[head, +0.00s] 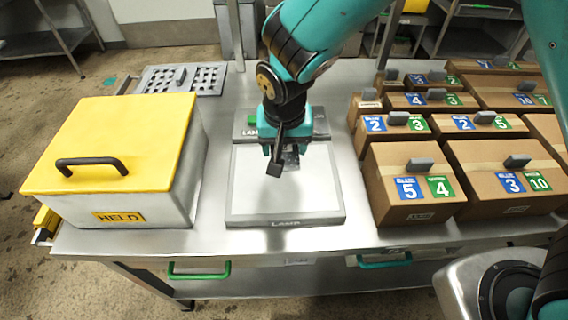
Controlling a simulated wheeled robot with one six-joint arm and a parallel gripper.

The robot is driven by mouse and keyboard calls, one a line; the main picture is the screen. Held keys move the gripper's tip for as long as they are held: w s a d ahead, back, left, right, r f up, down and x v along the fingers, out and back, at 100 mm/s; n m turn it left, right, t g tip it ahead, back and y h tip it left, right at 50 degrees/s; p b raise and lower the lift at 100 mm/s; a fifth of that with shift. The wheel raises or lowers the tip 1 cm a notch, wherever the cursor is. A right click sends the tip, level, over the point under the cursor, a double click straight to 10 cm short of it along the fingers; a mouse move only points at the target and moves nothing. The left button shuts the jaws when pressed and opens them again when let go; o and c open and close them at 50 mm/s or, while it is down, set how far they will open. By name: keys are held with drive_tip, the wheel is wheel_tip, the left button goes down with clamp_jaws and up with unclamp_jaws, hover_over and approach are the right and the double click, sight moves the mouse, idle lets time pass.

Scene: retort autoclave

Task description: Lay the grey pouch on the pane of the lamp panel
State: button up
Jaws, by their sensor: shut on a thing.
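The lamp panel (285,219) lies on the steel table, with a pale flat pane (262,190) in a grey frame marked LAMP. My gripper (281,160) points down over the back part of the pane. It is shut on a small grey thing, likely the grey pouch (291,160), mostly hidden by the fingers. A dark grey block-like piece (275,170) shows at the fingertips. I cannot tell whether the held thing touches the pane.
A yellow-lidded box marked HELD (118,150) stands left of the panel. Several cardboard boxes with numbered labels (411,185) stand to the right. A perforated grey tray (182,79) lies at the back left. Bare table lies around the panel.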

sight(284, 175)
wheel_tip(284, 175, down, 8)
drive_tip(key=shift+r+p, duration=0.1)
drive_tip(key=shift+p, duration=0.4)
drive_tip(key=shift+f, duration=0.2)
drive_tip(key=o, duration=1)
drive_tip(key=shift+c, duration=0.2)
drive_tip(key=shift+r, duration=0.1)
